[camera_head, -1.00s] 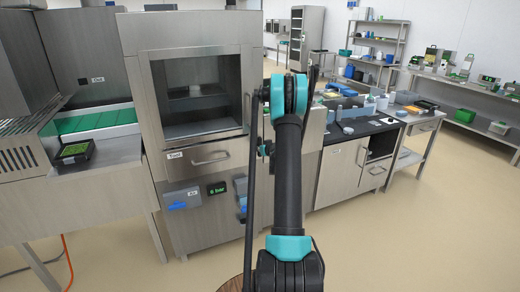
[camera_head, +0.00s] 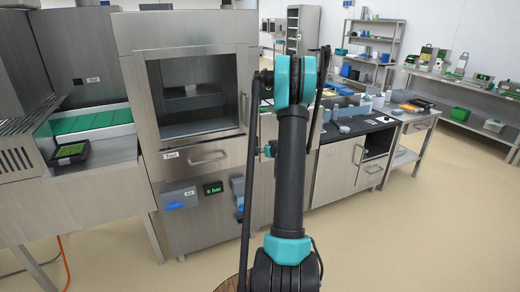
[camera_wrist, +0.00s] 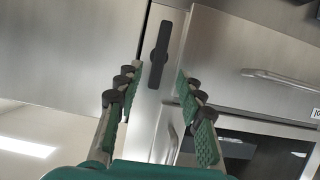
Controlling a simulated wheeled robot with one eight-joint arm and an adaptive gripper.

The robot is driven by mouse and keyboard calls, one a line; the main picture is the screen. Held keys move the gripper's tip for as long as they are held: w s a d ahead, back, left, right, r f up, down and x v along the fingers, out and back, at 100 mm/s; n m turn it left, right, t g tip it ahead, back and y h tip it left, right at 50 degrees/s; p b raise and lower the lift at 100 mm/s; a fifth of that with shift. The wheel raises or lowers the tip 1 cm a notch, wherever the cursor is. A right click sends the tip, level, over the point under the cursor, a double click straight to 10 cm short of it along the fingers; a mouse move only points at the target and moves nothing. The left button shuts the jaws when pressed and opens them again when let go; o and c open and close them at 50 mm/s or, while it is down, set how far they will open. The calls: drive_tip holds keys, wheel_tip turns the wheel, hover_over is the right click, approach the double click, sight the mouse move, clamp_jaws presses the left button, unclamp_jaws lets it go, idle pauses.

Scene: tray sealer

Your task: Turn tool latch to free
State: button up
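The tool latch (camera_wrist: 159,56) is a dark bar with a round hub, mounted on a narrow steel panel in the wrist view. It runs nearly lengthwise along that panel, tilted slightly. My gripper (camera_wrist: 159,80) is open. Its green-padded fingers stand on either side of the latch's lower end in the picture, with visible gaps; I cannot tell the depth between them. In the head view my arm hides the latch and most of the gripper. A drawer front labelled Tool (camera_head: 207,157) sits below the sealer's windowed chamber (camera_head: 195,95).
A steel drawer handle (camera_wrist: 280,78) and a dark window (camera_wrist: 250,148) lie right of the latch in the wrist view. A lit green display (camera_head: 213,188) is on the sealer's front. A black tray (camera_head: 70,153) rests at left. Open floor lies at right.

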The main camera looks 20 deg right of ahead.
drive_tip(key=shift+v, duration=1.1)
drive_tip(key=shift+a, duration=0.1)
drive_tip(key=s+a+r+g+y, duration=0.25)
drive_tip(key=s+a+g, duration=0.25)
drive_tip(key=s+a, duration=1.3)
drive_tip(key=s+a+f+g+h, duration=0.1)
drive_tip(key=s+a+f+g, duration=0.1)
drive_tip(key=s, duration=0.9)
drive_tip(key=s+a+f+g+h, duration=0.2)
drive_tip(key=s+a, duration=0.3)
drive_tip(key=s, duration=0.6)
drive_tip(key=shift+s+m, duration=0.3)
drive_tip(key=shift+s, duration=0.1)
drive_tip(key=shift+c, duration=0.5)
